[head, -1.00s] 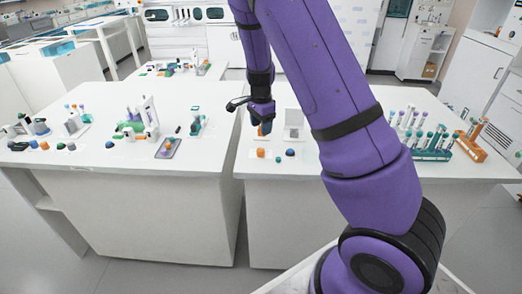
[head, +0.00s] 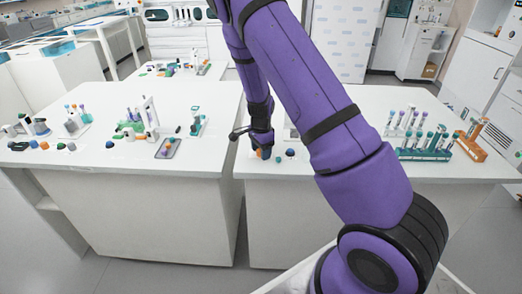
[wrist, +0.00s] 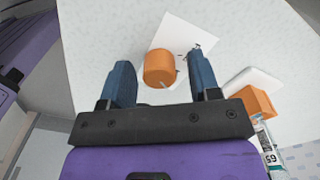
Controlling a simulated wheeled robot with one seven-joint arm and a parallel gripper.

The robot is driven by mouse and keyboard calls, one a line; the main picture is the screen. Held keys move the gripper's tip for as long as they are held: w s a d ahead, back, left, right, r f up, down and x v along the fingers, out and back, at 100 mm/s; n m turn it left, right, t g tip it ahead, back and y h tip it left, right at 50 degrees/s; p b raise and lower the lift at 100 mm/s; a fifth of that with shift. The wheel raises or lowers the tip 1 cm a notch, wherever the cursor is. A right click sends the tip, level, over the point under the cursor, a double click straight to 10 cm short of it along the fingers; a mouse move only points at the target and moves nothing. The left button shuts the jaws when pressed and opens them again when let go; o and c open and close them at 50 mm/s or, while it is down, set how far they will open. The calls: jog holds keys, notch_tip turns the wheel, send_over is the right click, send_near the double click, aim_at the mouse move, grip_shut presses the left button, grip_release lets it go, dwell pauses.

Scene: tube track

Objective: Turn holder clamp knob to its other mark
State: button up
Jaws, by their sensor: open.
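An orange round knob (wrist: 158,67) with a small pale pointer stands by a white plate (wrist: 185,32) in the wrist view. A small dark mark shows on the plate to the right of the knob. My gripper (wrist: 163,75) is open, with its two blue fingers apart on either side of the knob. No contact shows. In the head view my gripper (head: 263,143) is low over the front of the right table, and the orange knob (head: 265,153) is partly hidden by it. I cannot tell which mark the pointer is at.
In the wrist view, another orange piece (wrist: 252,102) and a labelled vial (wrist: 269,155) are at right. In the head view, a teal rack (head: 424,154) and an orange rack (head: 467,148) hold tubes. A dark blue knob (head: 290,153) is right of my gripper.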

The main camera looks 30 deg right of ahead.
jog(key=c, duration=0.9)
jog(key=shift+n, duration=0.3)
jog(key=n, duration=0.6)
jog(key=shift+w, duration=0.1)
jog(key=n, duration=0.3)
jog(key=shift+n, duration=0.4)
jog(key=shift+a+n, duration=0.1)
jog(key=shift+n, duration=1.8)
